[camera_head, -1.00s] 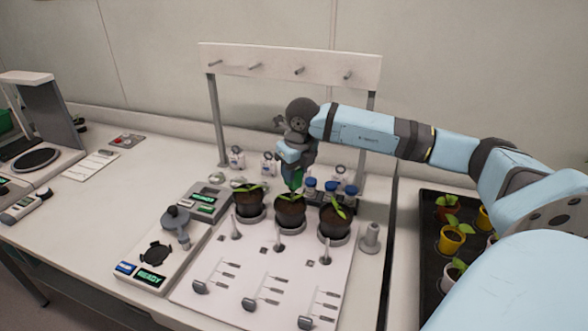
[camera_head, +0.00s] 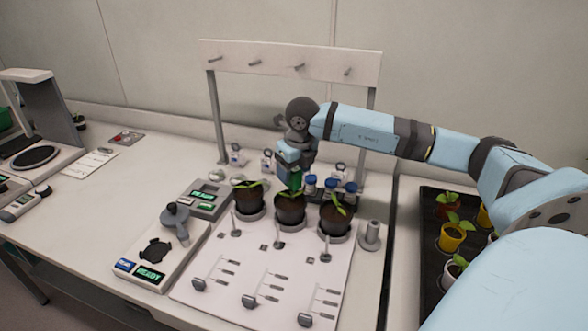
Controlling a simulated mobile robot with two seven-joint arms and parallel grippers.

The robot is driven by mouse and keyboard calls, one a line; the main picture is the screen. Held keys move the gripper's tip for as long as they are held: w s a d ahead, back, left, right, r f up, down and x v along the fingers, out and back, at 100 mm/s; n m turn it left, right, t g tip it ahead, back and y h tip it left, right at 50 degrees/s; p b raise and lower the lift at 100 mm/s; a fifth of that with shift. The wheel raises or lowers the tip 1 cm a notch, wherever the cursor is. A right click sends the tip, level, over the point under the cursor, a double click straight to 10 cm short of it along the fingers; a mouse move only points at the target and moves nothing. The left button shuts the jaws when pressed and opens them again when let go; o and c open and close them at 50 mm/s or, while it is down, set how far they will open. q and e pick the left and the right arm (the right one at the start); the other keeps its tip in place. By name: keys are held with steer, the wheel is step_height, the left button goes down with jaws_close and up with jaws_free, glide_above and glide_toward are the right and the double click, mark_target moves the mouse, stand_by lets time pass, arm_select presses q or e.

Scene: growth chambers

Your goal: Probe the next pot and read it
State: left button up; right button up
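Three dark pots with green seedlings stand in a row on the white board (camera_head: 225,275): the left pot (camera_head: 249,205), the middle pot (camera_head: 290,211) and the right pot (camera_head: 336,219). My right gripper (camera_head: 291,183) points down just above or behind the middle pot, near its leaves. A dark green part shows at its fingertips; I cannot tell whether it is a held probe or a leaf. Its fingers are too small and covered to read. A grey device with green displays (camera_head: 206,197) stands left of the pots. My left gripper is not in view.
A peg rack (camera_head: 290,62) stands behind the pots. Several blue-capped vials (camera_head: 331,186) are close to the right of my gripper. A READY-display device (camera_head: 151,273) is front left. A dark tray (camera_head: 432,222) of potted seedlings is at the right.

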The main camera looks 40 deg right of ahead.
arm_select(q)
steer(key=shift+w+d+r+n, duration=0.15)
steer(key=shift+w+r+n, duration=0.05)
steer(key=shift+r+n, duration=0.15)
arm_select(e)
step_height(320, 180, up, 14)
steer(key=s, duration=0.2)
steer(key=shift+s+f, duration=0.2)
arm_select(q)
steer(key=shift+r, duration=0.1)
arm_select(e)
steer(key=shift+a+r, duration=0.1)
steer(key=shift+r, duration=0.05)
